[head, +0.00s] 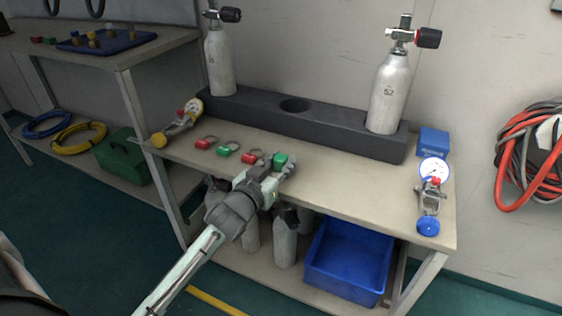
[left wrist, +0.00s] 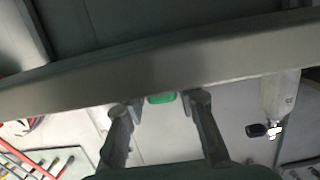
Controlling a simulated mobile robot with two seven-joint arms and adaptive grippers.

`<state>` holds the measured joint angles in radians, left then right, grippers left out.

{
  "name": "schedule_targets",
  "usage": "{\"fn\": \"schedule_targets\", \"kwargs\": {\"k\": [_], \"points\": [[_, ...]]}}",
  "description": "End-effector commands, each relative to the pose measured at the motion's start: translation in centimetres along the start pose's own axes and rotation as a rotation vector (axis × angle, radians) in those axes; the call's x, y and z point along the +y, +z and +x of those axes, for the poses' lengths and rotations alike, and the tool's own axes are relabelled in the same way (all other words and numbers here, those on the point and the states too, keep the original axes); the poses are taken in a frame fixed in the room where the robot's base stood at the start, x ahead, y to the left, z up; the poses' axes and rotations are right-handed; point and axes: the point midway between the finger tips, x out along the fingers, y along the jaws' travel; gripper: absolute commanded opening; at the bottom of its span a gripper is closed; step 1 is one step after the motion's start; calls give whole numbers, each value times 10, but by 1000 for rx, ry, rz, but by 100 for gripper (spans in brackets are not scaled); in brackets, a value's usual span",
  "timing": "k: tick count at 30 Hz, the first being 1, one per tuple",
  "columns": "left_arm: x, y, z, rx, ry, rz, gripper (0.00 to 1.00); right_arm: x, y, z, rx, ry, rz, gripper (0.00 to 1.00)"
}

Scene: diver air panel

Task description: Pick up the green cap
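Two green caps lie on the bench among red ones. One green cap (head: 280,160) is at the right end of the row, right at my left gripper (head: 277,169). In the left wrist view, this green cap (left wrist: 162,98) shows between the two spread fingertips of the left gripper (left wrist: 160,104), with gaps on both sides. The left gripper is open and holds nothing. The other green cap (head: 223,152) lies further left, between two red caps (head: 203,144) (head: 248,158). My right gripper is not in view.
A black rack (head: 330,127) behind the caps holds two upright cylinders (head: 219,65) (head: 388,95). A blue crate (head: 345,262) and grey cylinders are below.

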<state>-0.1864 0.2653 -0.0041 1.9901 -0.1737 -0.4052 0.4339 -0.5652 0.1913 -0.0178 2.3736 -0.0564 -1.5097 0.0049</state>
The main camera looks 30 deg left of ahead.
Motion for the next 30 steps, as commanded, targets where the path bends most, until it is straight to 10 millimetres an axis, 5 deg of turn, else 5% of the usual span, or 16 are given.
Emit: {"fn": "schedule_targets", "kwargs": {"k": [14, 23, 30], "points": [[0, -4, -1, 1, 0, 0, 15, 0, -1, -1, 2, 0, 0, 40], [0, -47, -7, 6, 1, 2, 15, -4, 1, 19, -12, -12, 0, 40], [-37, -67, -55, -2, 0, 5, 15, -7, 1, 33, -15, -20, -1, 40]]}}
